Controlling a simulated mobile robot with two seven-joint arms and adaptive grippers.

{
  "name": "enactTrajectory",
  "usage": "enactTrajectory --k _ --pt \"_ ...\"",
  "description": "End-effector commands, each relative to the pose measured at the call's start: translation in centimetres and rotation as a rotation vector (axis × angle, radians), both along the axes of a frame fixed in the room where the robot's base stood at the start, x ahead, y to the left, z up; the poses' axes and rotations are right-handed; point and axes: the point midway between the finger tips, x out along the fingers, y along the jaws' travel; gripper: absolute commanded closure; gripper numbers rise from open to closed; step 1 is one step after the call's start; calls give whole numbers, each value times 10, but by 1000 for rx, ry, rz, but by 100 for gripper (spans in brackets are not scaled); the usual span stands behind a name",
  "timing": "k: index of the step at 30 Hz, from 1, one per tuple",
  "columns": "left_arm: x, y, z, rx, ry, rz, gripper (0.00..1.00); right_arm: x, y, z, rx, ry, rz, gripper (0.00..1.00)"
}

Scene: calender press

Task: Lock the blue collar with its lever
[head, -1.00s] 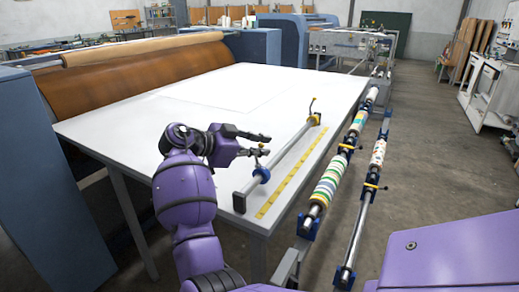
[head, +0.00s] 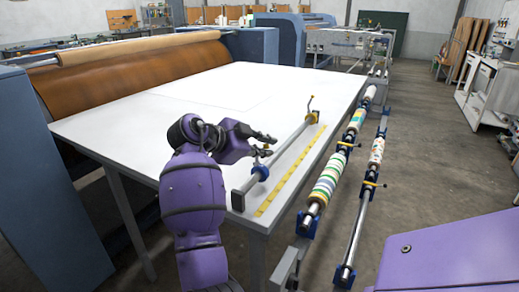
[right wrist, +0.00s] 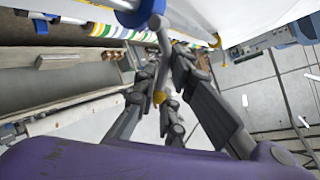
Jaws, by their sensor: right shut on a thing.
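A grey bar (head: 288,145) lies along the right side of the white table (head: 160,110). The near blue collar (head: 261,173) sits around the bar close to its near end; it also shows at the top of the right wrist view (right wrist: 136,12). Its grey lever (right wrist: 162,45) with a yellow tip (right wrist: 159,97) runs down from the collar between the fingers of my right gripper (right wrist: 160,100). In the head view the right gripper (head: 268,147) is just above the collar, shut on the lever. The fingers partly hide the lever there. My left gripper is not in view.
A yellow strip (head: 290,172) lies beside the bar. Patterned rollers (head: 328,180) stand off the table's right edge. The table left of my arm is clear.

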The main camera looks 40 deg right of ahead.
Motion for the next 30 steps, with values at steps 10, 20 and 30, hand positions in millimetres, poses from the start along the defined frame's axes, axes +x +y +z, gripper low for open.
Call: enactTrajectory --k 10,20,30 --pt "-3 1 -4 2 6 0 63 -10 -4 -6 87 -211 1 100" --pt "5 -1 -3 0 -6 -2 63 -14 -6 -8 120 -293 2 100" --pt "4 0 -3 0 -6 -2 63 -14 -6 -8 123 -299 2 100"
